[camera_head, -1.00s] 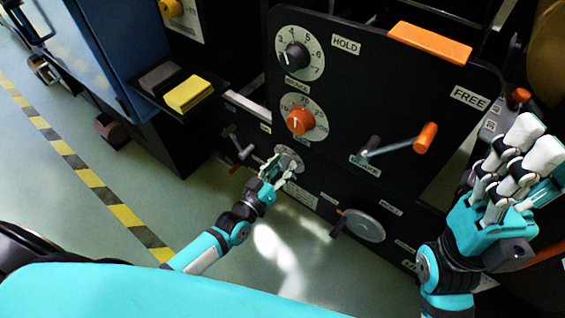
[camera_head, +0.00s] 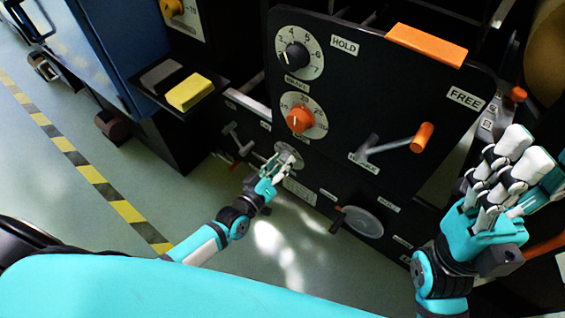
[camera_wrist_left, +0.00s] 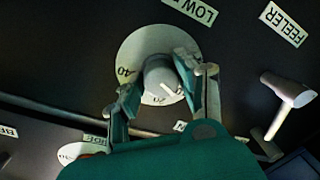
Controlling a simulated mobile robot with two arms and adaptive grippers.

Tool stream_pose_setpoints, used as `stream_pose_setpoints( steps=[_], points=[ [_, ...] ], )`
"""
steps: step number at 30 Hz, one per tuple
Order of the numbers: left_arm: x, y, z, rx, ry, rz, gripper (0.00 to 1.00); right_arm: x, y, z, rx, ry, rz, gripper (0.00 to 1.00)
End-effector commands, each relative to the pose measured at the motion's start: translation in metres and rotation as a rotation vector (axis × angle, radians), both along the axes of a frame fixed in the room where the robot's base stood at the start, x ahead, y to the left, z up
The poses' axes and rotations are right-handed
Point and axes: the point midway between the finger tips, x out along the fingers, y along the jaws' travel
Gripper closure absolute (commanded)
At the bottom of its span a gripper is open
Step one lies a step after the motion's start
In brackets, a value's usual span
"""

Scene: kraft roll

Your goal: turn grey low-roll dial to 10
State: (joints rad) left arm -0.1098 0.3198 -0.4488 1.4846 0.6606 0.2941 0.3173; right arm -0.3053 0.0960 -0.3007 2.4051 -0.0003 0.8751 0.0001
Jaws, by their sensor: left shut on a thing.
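The marks 40 and 20 show on the plate. A white pointer line on the knob points to the lower right of that view. My left gripper (camera_head: 283,163) is shut on the knob, with its fingers on either side; they also show in the left wrist view (camera_wrist_left: 160,86). The fingers hide part of the scale. My right gripper (camera_head: 508,178) is raised at the right, away from the dial.
Above the dial on the black panel are an orange knob (camera_head: 299,119) and a black brake knob (camera_head: 294,55). An orange-handled lever (camera_head: 421,138) is to the right. A T-shaped handle (camera_wrist_left: 289,103) stands close by the left gripper. A disc handwheel (camera_head: 363,222) is lower right.

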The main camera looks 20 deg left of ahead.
Motion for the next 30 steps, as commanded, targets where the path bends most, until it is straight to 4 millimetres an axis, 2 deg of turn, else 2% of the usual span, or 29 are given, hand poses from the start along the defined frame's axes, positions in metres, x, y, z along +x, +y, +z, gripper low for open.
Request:
stream_pose_setpoints(
  steps=[2,3,7,15,19,23,30],
  points=[
    [0.0,0.001,0.0,0.001,0.0,0.002,0.96,0.0,0.0,0.0,0.0,0.001,0.0,0.6],
    [0.0,0.001,0.0,0.001,0.0,0.002,0.59,0.0,0.0,0.0,0.0,0.001,0.0,0.6],
    [0.0,0.001,0.0,0.001,0.001,0.001,0.42,0.0,0.0,-0.001,0.0,0.001,0.0,0.6],
    [-0.001,0.0,0.0,0.001,0.0,0.001,0.41,0.001,0.0,-0.002,0.0,0.007,-0.001,0.6],
    [-0.009,0.003,0.0,0.002,0.002,0.001,0.41,0.001,0.0,-0.002,0.0,0.006,-0.001,0.6],
    [-0.031,0.01,0.0,0.002,0.004,0.0,0.41,0.001,0.0,-0.001,0.0,0.004,-0.001,0.6],
    [-0.08,0.025,0.003,0.003,0.003,0.0,0.41,0.001,0.0,-0.001,0.0,0.003,-0.001,0.6]
  ],
)
